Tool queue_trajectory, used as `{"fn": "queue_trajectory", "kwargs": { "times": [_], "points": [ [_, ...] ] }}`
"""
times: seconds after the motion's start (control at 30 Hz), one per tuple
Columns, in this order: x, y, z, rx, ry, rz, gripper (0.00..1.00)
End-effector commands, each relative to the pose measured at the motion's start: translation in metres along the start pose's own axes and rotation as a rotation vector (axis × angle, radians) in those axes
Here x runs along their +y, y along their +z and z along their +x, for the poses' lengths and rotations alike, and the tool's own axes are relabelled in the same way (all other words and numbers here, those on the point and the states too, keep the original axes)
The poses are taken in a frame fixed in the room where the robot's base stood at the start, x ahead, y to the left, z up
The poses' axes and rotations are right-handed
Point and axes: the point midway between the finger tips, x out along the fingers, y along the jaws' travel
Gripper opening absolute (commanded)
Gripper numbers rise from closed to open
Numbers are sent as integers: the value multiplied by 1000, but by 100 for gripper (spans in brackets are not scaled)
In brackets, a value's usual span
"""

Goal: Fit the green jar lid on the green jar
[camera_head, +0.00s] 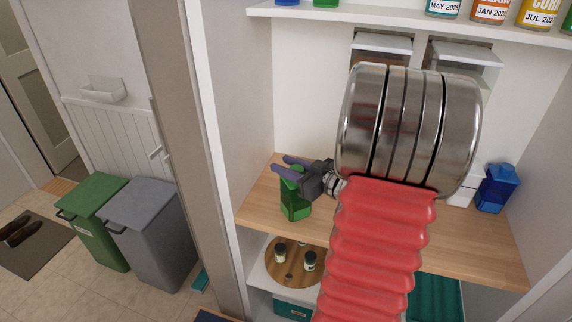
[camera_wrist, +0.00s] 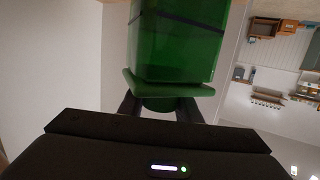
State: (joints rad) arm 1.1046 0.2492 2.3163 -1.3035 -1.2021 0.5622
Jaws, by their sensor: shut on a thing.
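The green jar (camera_head: 296,205) stands on the wooden shelf, left of my arm. In the wrist view the jar (camera_wrist: 172,45) fills the top middle, seen as green see-through walls with a dark band. The green jar lid (camera_wrist: 168,84) lies across the jar's mouth, its rim wider than the jar. It looks to be touching the jar, but I cannot tell whether it is fully seated. My gripper (camera_head: 282,166) reaches in from the right with its purple fingers over the jar. In the wrist view my gripper (camera_wrist: 161,107) is shut on the lid's knob.
A blue jar (camera_head: 497,190) and white containers (camera_head: 464,188) stand at the shelf's right end. Labelled jars (camera_head: 490,10) line the upper shelf. Below, a round wooden board (camera_head: 292,262) holds small jars. A cabinet side wall (camera_head: 240,100) rises left of the green jar.

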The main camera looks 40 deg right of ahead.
Motion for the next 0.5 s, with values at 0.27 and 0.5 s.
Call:
{"fn": "queue_trajectory", "kwargs": {
  "times": [0.27, 0.5],
  "points": [
    [0, 1, 0, 0, 0, 0, 8],
    [0, 1, 0, 0, 0, 0, 41]
  ]
}}
